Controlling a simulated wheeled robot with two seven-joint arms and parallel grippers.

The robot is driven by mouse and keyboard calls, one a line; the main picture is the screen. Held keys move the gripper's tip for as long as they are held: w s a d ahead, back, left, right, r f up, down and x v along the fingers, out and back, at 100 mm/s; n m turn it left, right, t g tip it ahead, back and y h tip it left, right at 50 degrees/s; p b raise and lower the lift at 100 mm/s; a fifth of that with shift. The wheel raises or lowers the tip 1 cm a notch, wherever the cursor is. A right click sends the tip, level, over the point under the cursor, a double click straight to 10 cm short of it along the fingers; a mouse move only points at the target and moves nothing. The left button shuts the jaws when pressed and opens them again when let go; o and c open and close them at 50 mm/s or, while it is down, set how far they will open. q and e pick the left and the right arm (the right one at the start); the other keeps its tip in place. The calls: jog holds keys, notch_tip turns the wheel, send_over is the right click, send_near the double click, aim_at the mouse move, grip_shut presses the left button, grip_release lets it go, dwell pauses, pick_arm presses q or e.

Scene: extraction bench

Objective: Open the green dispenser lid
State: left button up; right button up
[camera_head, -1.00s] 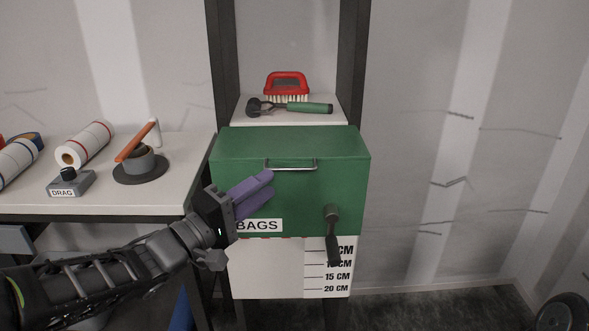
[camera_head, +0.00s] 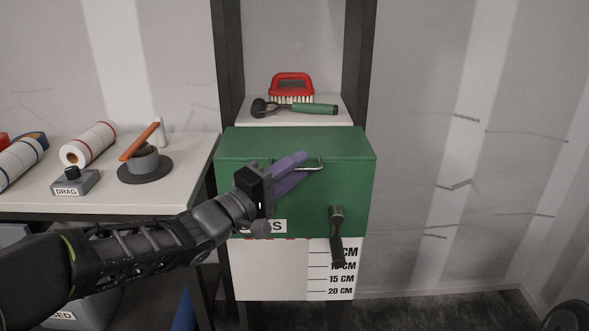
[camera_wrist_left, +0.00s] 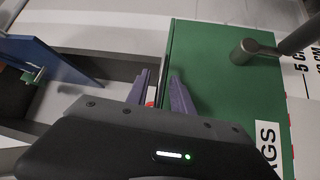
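The green dispenser (camera_head: 350,190) is a box with its lid (camera_head: 240,146) down and a metal bar handle (camera_head: 322,165) at the upper front. A dark crank (camera_head: 337,230) sits on its front, and a BAGS label is partly hidden by my arm. My left gripper (camera_head: 300,163) has purple fingers in front of the lid, overlapping the handle's left part. In the left wrist view its fingers (camera_wrist_left: 163,88) are apart, beside the green box (camera_wrist_left: 215,90). The handle is not clear there, and I cannot tell whether the fingers touch it. My right gripper is not in view.
A red brush (camera_head: 291,86) and a green-handled tool (camera_head: 300,109) lie on the shelf above the dispenser. Floor at right is mostly clear.

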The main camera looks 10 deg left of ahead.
pick_arm(q)
grip_shut()
dwell(1.2)
